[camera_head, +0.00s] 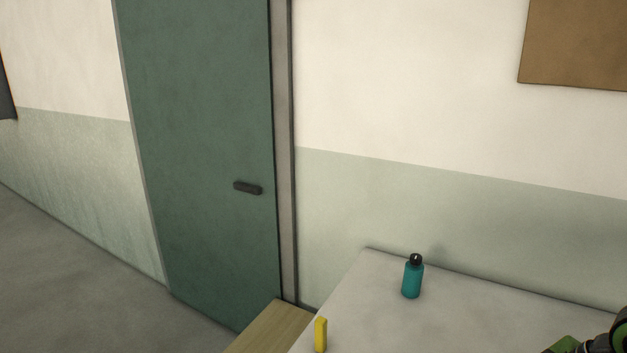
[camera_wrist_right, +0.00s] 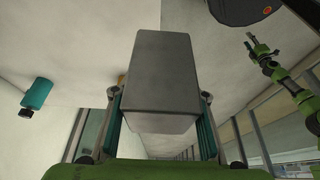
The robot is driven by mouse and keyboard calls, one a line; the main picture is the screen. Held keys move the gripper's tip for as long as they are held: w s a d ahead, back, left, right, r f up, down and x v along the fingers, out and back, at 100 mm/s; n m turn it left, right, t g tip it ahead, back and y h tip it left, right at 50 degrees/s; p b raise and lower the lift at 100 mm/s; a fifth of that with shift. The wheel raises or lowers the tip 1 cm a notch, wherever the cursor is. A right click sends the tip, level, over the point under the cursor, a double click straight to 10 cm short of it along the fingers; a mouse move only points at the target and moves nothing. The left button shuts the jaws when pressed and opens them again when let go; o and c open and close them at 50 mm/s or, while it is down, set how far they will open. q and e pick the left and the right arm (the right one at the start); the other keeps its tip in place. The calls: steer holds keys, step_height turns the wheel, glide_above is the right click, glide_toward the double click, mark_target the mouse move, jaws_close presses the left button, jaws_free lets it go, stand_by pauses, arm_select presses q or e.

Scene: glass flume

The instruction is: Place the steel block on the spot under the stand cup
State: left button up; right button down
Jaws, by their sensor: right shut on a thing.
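The steel block (camera_wrist_right: 165,75) is a plain grey block in the right wrist view. My right gripper (camera_wrist_right: 162,128) is shut on it, with one finger on each side. In that view, a green and black jointed arm of mine (camera_wrist_right: 285,80) shows at the right; its far end is too small to tell whether a gripper there is open or shut. The stand cup and the spot under it cannot be made out in either view.
A pale table (camera_head: 390,315) stands against the wall, with a teal bottle (camera_head: 412,278) and a small yellow object (camera_head: 320,335) on it. A wooden surface (camera_head: 268,330) adjoins its left side. A green door (camera_head: 205,150) is behind. Bare floor (camera_head: 70,270) lies at the left.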

steer(key=w+a+r+m+t+h, duration=0.1)
steer(key=w+a+r+m, duration=0.1)
steer(key=a+m, duration=0.3)
steer(key=w+a+r+m+t+h, duration=0.1)
steer(key=w+a+r+m+h, duration=0.1)
steer(key=a+m, duration=0.4)
steer(key=shift+w+a+r+h, duration=0.3)
steer(key=shift+w+a+r, duration=0.2)
steer(key=shift+w+a, duration=0.65)
